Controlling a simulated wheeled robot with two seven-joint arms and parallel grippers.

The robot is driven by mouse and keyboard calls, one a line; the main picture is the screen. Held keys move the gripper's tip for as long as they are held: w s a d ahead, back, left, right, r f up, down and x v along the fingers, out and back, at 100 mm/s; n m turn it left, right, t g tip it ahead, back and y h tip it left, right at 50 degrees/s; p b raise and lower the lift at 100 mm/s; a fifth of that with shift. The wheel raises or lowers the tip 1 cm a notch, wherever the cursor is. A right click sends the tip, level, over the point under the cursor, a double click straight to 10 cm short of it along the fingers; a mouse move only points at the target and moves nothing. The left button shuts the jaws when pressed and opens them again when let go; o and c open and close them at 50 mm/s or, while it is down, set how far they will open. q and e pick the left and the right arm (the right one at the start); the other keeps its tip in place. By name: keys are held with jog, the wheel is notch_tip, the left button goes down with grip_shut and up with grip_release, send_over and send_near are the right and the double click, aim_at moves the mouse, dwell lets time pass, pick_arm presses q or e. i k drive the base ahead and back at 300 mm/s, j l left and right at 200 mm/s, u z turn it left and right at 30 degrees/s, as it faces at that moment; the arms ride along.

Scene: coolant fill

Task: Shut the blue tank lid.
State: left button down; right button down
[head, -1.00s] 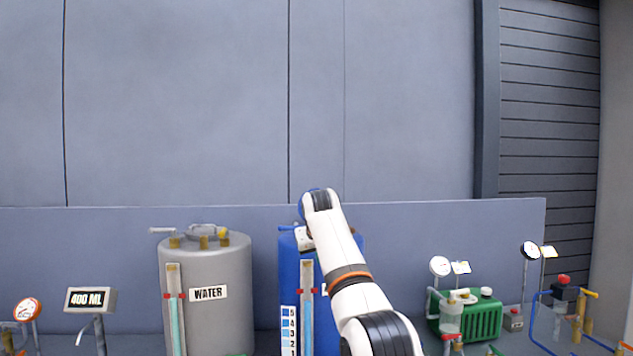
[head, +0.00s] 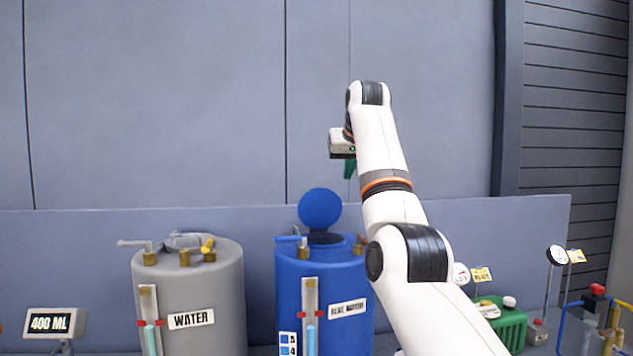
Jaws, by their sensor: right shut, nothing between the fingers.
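The blue tank (head: 290,290) stands at the centre, with a sight gauge and a label partly readable as blue. Its round blue lid (head: 320,209) stands up open behind the dark opening (head: 325,238) in the tank top. My right gripper (head: 349,168) hangs above and to the right of the lid, in front of the wall, apart from lid and tank. It is shut with nothing in it; the arm partly hides it. My right arm covers the right side of the blue tank. My left gripper is not in view.
A grey water tank (head: 222,280) stands left of the blue one, with a 400 ML display (head: 55,322) further left. A green unit (head: 512,325) and gauges (head: 556,255) stand at the right. A low panel (head: 450,225) runs behind; the space above is clear.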

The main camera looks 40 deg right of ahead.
aim_at(319, 208)
jog(key=i+l, duration=0.95)
jog(key=i, duration=0.2)
